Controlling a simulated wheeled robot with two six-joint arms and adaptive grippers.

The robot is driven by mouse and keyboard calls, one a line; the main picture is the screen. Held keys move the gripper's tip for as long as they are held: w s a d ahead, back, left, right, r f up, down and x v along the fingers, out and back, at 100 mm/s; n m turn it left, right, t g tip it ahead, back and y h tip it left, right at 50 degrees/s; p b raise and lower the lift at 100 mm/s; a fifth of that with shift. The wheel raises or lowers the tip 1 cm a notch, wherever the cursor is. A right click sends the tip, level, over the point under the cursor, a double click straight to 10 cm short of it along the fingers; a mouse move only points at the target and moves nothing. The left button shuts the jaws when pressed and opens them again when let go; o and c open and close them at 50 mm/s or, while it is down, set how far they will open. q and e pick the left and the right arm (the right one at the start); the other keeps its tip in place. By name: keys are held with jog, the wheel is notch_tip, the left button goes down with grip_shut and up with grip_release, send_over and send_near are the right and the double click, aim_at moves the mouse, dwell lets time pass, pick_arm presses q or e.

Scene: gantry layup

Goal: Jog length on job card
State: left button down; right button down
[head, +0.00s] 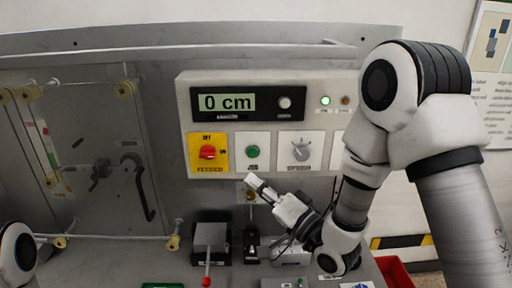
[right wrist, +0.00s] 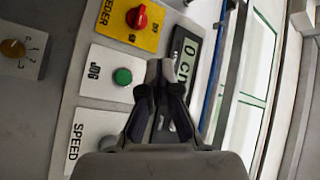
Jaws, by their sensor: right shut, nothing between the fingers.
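The control panel (head: 183,110) has a display (head: 226,102) reading "0 cm". Below it are a red feeder knob (head: 208,152) on a yellow plate, a green JOG button (head: 253,151) and a grey SPEED knob (head: 300,149). My right gripper (head: 258,187) is shut and empty, just below the JOG plate in the head view. In the right wrist view the closed fingers (right wrist: 164,72) appear beside the green button (right wrist: 122,76), with the red knob (right wrist: 137,17) farther up. Contact with the button cannot be seen. Part of my left arm shows at the lower left; its gripper is out of view.
A small grey block with a red-tipped lever (head: 207,268) stands on the bench below the panel. A red bin (head: 394,272) is at the lower right. Rollers and a crank (head: 140,180) are on the left. A poster (head: 492,95) hangs on the right wall.

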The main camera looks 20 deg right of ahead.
aim_at(253, 152)
jog(key=w+d+p, duration=0.1)
jog(key=w+d, duration=0.1)
jog(key=w, duration=0.6)
jog(key=shift+w+d+f, duration=0.2)
jog(key=shift+w+d, duration=0.15)
jog(key=shift+w, duration=0.05)
dwell(1.3)
jog(key=shift+w+d, duration=0.15)
jog(key=shift+w, duration=0.25)
